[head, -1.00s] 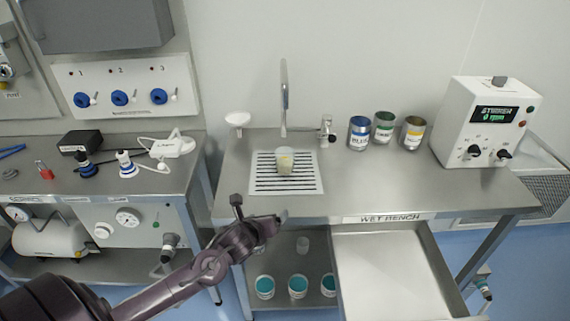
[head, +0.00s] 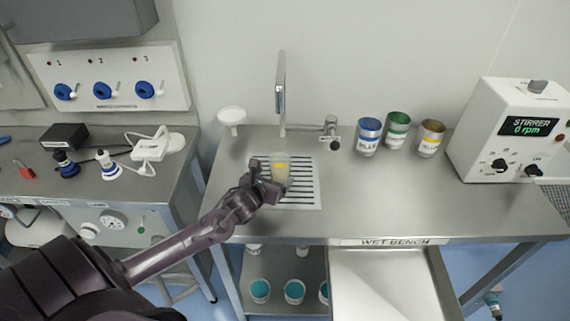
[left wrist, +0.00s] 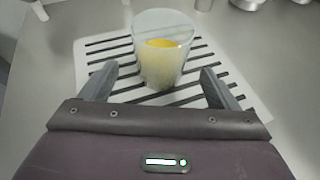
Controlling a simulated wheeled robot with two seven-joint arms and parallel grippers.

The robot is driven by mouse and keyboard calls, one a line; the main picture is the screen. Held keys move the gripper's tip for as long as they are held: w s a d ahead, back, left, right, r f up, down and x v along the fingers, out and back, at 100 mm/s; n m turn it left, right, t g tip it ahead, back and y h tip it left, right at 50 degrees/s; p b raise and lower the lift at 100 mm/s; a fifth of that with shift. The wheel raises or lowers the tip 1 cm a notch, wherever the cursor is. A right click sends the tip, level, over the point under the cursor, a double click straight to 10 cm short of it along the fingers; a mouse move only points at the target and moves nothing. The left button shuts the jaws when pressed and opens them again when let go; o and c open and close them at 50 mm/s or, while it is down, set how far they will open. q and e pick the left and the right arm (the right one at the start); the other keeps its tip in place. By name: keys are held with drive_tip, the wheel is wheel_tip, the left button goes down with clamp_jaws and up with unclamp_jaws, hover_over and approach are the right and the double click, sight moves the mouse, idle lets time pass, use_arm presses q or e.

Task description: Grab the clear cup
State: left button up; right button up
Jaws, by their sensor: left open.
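The clear cup (head: 280,168) stands upright on the slotted drain grate (head: 304,190) of the wet bench, under the tap. It has something yellow inside. In the left wrist view the clear cup (left wrist: 162,50) stands just ahead of and between my left gripper's two spread fingers (left wrist: 158,88). My left gripper (head: 266,180) is open, close to the cup in the head view and partly covering its left side. I cannot tell if a finger touches it. My right gripper is not in view.
The tap (head: 281,95) rises behind the cup. Blue, green and yellow labelled cans (head: 368,137) stand to the right, beside a stirrer unit (head: 515,135). An open drawer (head: 385,285) sticks out below the bench front. Teal-filled cups (head: 295,291) stand on the lower shelf.

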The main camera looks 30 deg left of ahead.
use_arm(q)
drive_tip(key=shift+w, duration=0.55)
drive_tip(key=shift+w+a+f+p, duration=0.1)
drive_tip(key=shift+w+p, duration=0.25)
drive_tip(key=shift+p, duration=0.15)
drive_tip(key=p+x, duration=0.1)
drive_tip(key=x, duration=0.3)
drive_tip(key=shift+f, duration=0.1)
drive_tip(key=shift+w+f, duration=0.1)
drive_tip(key=shift+w, duration=0.1)
drive_tip(key=shift+c, duration=0.4)
drive_tip(key=c, duration=1.1)
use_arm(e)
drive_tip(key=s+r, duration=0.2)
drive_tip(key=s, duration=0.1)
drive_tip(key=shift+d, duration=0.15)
use_arm(q)
drive_tip(key=shift+o, duration=0.2)
